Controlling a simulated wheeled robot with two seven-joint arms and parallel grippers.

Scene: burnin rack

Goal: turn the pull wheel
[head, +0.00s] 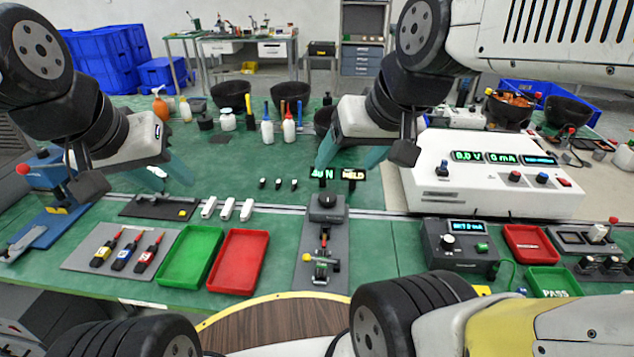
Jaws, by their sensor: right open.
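The pull wheel appears to be the dark round knob (327,201) on top of a small grey tester (326,213) at the table's middle. The tester stands on a grey base plate (308,268) with a yellow-tipped clamp (321,264) in front. A small green display (323,173) marked N stands behind it. My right gripper (350,163) is open and empty, its teal fingers spread above and behind the knob, not visibly touching it. My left gripper (140,176) hangs at the left, clear of the tester; its fingers look spread and nothing shows between them.
A red tray (238,262) and a green tray (187,257) lie left of the tester. Several white parts and a grey mat (90,262) with tagged pieces are further left. A white instrument box (490,180) and a dark meter (460,245) stand at the right. Bowls and bottles stand behind.

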